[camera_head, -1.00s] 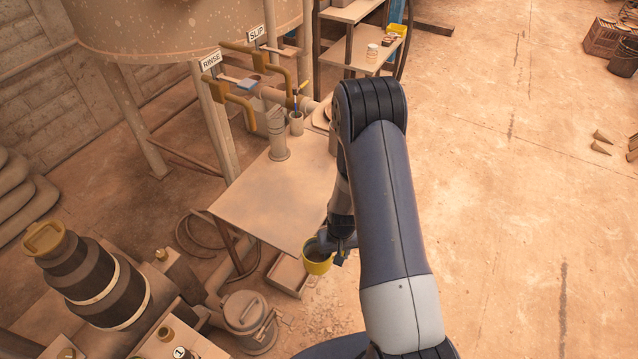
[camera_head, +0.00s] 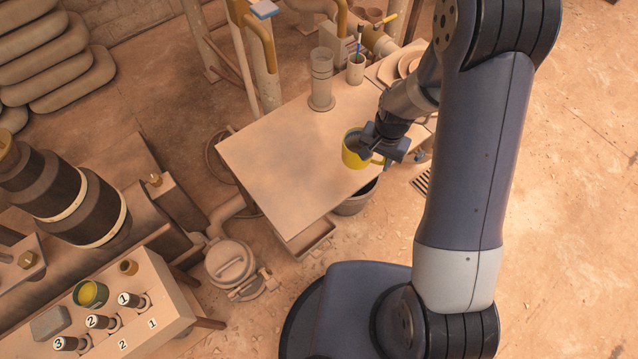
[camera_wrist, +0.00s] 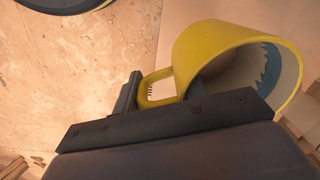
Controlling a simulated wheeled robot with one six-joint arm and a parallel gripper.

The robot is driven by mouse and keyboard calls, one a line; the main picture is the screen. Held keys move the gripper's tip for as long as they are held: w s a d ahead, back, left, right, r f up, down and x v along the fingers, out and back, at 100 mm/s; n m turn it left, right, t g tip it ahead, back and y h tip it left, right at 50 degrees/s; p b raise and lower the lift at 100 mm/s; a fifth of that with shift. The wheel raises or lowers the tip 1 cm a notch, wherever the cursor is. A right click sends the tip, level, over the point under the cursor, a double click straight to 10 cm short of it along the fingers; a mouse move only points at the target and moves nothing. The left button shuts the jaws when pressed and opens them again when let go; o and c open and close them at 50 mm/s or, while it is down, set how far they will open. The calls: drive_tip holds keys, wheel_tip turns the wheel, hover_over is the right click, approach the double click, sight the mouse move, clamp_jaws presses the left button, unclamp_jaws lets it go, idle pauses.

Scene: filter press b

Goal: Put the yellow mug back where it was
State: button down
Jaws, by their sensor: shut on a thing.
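The yellow mug (camera_head: 350,158) is in my gripper (camera_head: 376,142), over the right-hand part of the table (camera_head: 285,165) in the head view. Whether its base touches the tabletop cannot be told. In the wrist view the mug (camera_wrist: 205,42) is tilted, with a pale inside and a jagged blue band near the rim. My gripper (camera_wrist: 145,115) is shut on the mug at its handle side. The fingers and wrist hide part of the handle and the mug's lower side.
On the table stand a grey cylinder (camera_head: 320,85), a cup with brushes (camera_head: 356,70) and stacked plates (camera_head: 408,62). A bucket (camera_head: 352,204) is below the edge. The front left tabletop is clear. A numbered bench (camera_head: 165,335) holds a yellow-green pot (camera_head: 90,293).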

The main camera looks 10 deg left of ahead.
sight(329, 192)
drive_tip(key=s+a+r+m+b, duration=0.2)
drive_tip(key=s+a+m+b, duration=0.35)
drive_tip(key=a+b, duration=0.5)
drive_tip(key=shift+n, duration=0.45)
drive_tip(key=f, duration=0.3)
drive_tip(key=f+b, duration=0.1)
drive_tip(key=f, duration=0.2)
drive_tip(key=s+f+b, duration=0.1)
drive_tip(key=f, duration=0.2)
drive_tip(key=shift+a, duration=0.35)
drive_tip(key=shift+f, duration=0.1)
drive_tip(key=shift+f, duration=0.15)
drive_tip(key=c, duration=0.9)
unclamp_jaws()
drive_tip(key=shift+o, duration=0.2)
wheel_tip(329, 192, up, 12)
drive_tip(key=p, duration=0.3)
drive_tip(key=shift+s+d+r, duration=0.15)
drive_tip(key=shift+d+r, duration=0.05)
drive_tip(key=shift+r, duration=0.05)
